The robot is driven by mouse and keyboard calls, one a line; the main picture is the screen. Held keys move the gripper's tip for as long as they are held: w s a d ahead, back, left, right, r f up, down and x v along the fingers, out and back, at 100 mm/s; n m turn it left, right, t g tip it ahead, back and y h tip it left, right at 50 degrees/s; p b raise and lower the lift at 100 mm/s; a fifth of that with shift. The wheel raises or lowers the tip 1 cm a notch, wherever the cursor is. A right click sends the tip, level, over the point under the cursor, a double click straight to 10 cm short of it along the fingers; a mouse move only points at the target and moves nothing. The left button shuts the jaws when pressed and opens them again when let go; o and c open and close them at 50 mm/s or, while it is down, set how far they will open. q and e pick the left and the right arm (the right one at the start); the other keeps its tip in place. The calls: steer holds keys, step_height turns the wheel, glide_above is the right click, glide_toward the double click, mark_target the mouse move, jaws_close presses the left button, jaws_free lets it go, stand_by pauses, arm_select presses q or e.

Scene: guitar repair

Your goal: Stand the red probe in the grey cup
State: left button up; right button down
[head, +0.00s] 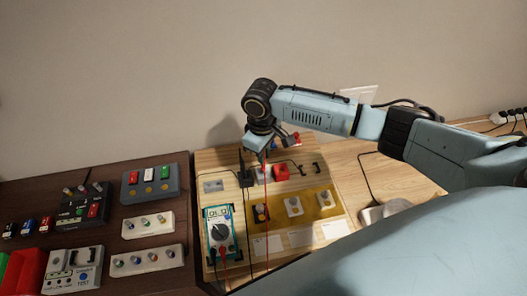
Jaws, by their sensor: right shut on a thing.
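My right gripper (258,150) hangs over the back of the light wooden board and points down. It is shut on the red probe (265,160), a thin red stick just below the fingers. A red lead runs from there down toward the multimeter side. A small grey shape (261,175), perhaps the grey cup, shows just under the gripper, between a black block (246,178) and a red block (281,172). It is partly hidden, and I cannot tell whether the probe tip is inside it. My left gripper is out of view.
A teal multimeter (219,235) lies at the board's left front, with leads crossing in front. A yellow tray (278,210) with several knobbed parts is beside it. Dark table (190,284) at left holds pedals and switch boxes. A grey block (213,186) sits at the board's back left.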

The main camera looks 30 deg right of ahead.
mark_target(264, 169)
steer(key=shift+f+b, duration=0.3)
steer(key=shift+f, duration=1.25)
steer(key=c, duration=1)
jaws_free()
steer(key=shift+r, duration=0.1)
step_height(264, 169, up, 5)
steer(key=p, duration=0.5)
steer(key=shift+f, duration=0.2)
steer(key=shift+r+p, duration=0.2)
steer(key=shift+p, duration=0.15)
steer(key=shift+r, duration=0.9)
